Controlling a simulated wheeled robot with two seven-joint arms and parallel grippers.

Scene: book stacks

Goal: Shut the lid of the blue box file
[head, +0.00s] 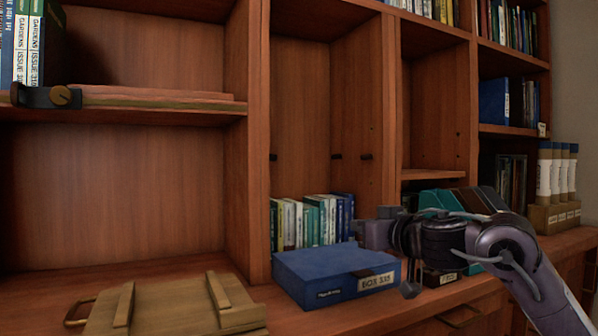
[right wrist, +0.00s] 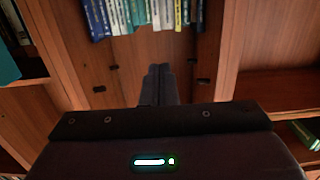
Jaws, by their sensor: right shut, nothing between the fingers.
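The blue box file (head: 322,275) lies on the wooden counter in the middle of the head view, with a "BOX 335" label on its front. Its top lies flat and I see no raised lid or clear gap. My right gripper (head: 366,236) is shut and empty, just above the box's right rear part; I cannot tell whether it touches. In the right wrist view its closed fingers (right wrist: 159,85) point toward the shelf back, and the box file does not show there. My left gripper is not in view.
A row of upright books (head: 312,220) stands behind the box file. A wooden crate lid or board (head: 170,308) lies at the front left. Teal and dark files (head: 445,200) stand right, partly behind my arm. The shelf space above the books is empty.

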